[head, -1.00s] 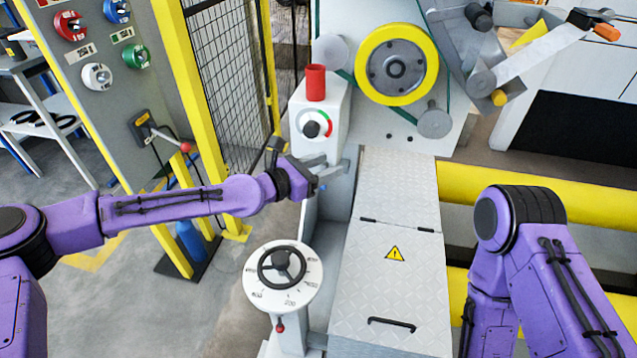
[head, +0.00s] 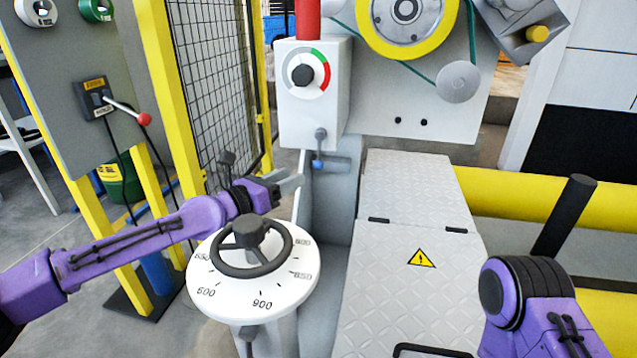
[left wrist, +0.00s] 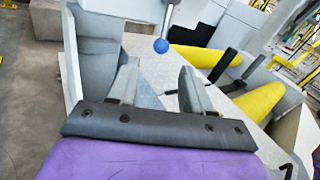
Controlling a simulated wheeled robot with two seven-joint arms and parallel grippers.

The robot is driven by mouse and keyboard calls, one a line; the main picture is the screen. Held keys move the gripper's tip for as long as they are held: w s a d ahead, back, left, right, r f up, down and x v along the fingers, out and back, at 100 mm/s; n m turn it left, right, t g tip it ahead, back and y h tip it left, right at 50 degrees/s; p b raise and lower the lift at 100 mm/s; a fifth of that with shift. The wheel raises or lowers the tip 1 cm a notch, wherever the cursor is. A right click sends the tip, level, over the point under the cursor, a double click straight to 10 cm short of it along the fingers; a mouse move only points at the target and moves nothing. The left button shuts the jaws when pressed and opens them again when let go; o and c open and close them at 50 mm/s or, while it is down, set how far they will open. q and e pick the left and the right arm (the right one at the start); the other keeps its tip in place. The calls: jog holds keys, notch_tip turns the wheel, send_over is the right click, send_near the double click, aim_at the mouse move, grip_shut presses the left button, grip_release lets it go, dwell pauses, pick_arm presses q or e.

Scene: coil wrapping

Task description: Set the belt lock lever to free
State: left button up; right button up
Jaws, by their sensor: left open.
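A short lever with a blue ball knob (head: 318,163) hangs down from the white dial box on the machine. It also shows in the left wrist view (left wrist: 161,45), just beyond my fingertips. No readable label marks it as the belt lock lever. My left gripper (head: 290,186) is open and empty, a little left of and below the blue knob, apart from it. Its two fingers (left wrist: 157,85) stand apart in the left wrist view. Another lever with a red knob (head: 144,118) sits on the grey panel at left. My right gripper is out of view.
A white handwheel dial (head: 205,265) stands just below my left gripper. The dial box (head: 310,90) with a black knob is above. Diamond-plate covers (head: 400,260) lie to the right, yellow rollers (head: 520,205) beyond. A mesh fence (head: 213,90) stands left.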

aim_at(315, 167)
pick_arm(q)
jog(key=b+x, duration=0.2)
jog(key=x, duration=0.6)
jog(key=shift+w+d+f, duration=0.1)
jog(key=shift+w+d, duration=0.1)
jog(key=shift+d, duration=0.1)
jog(key=shift+w+d+b, duration=0.3)
jog(key=shift+w+d, duration=0.05)
grip_shut()
jog(key=shift+r+p, duration=0.3)
jog(key=shift+p, duration=0.1)
jog(key=shift+w+a+f+m+g+y+p, duration=0.15)
jog(key=shift+a+m+g+y+p, duration=0.6)
jog(key=shift+p, duration=2.35)
